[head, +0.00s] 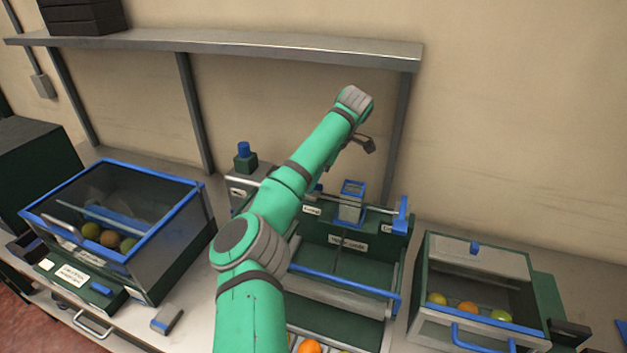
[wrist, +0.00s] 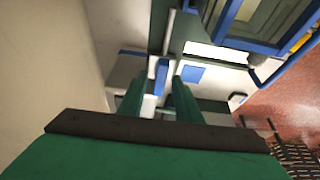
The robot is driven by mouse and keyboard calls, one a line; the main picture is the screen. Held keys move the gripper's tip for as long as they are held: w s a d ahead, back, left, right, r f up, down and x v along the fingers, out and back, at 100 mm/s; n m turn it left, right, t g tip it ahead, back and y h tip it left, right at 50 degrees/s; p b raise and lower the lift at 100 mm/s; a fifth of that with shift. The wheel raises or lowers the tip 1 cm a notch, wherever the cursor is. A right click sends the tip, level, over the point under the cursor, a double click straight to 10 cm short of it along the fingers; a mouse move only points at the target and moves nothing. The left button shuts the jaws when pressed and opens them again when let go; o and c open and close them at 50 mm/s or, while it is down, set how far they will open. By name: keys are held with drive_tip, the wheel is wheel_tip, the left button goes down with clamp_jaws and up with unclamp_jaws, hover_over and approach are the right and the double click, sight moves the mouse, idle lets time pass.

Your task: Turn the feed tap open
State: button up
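I take the blue upright lever (head: 402,215) at the right end of the green feed machine (head: 345,222) to be the feed tap; its label is too small to read. My gripper (head: 368,146) is partly hidden behind my arm's end, above and left of this lever. In the wrist view, the two green fingers (wrist: 157,98) stand apart with a gap between them. A narrow blue bar (wrist: 162,72), probably the lever, shows beyond the fingertips, in line with the gap. I cannot tell whether it is between them. Nothing is visibly held.
A blue-rimmed glass bin (head: 190,215) with several fruits stands left. A smaller crate (head: 425,272) with fruits stands right. A blue knob (head: 243,150) tops a box behind my arm. A grey shelf (head: 230,46) runs along the wall above. My arm hides part of the machine.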

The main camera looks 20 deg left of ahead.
drive_tip(key=v, duration=1)
drive_tip(key=shift+r, duration=0.4)
drive_tip(key=shift+d, duration=0.2)
